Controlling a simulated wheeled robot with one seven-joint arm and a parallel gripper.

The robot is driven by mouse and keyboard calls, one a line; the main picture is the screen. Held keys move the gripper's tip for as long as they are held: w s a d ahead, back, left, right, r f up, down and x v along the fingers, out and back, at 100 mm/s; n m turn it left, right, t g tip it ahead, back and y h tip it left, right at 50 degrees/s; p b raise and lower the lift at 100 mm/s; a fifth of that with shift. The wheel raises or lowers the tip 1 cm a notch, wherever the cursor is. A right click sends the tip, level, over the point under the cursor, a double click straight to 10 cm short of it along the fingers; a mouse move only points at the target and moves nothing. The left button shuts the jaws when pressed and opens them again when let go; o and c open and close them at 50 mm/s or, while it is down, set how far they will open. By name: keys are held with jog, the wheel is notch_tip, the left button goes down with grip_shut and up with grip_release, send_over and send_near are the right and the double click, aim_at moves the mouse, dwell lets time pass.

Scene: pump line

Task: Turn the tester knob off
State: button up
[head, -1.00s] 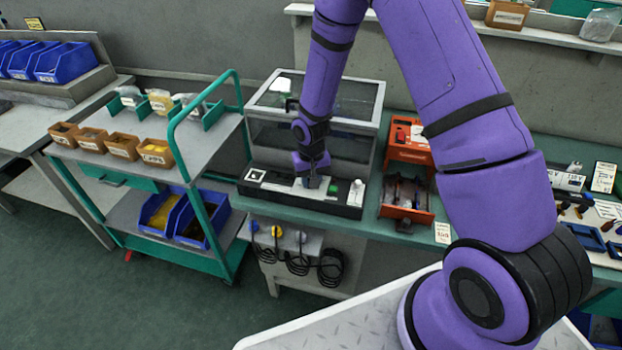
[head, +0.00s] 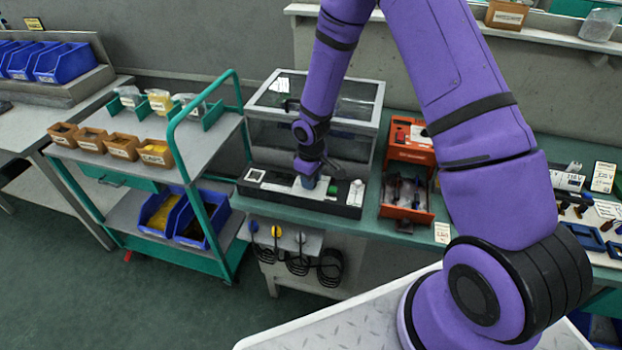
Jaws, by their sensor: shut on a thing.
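The tester (head: 268,192) is a dark box with a clear hood, standing on the green bench. Its front panel carries a pale plate, a small green part (head: 332,189) and a white upright part (head: 355,192). My gripper (head: 309,184) points down at the panel's pale plate, left of the green part. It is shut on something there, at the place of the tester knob. The knob itself is hidden behind my gripper, so I cannot see which way it points.
A green-framed cart (head: 190,150) with small bins is to the left. Cables (head: 298,262) hang below the bench front. The clear hood (head: 345,100) rises close behind my wrist.

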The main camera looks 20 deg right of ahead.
dwell(0.4)
jog(key=o, duration=0.9)
notch_tip(320, 180, up, 11)
jog(key=shift+f, duration=0.1)
dwell(0.4)
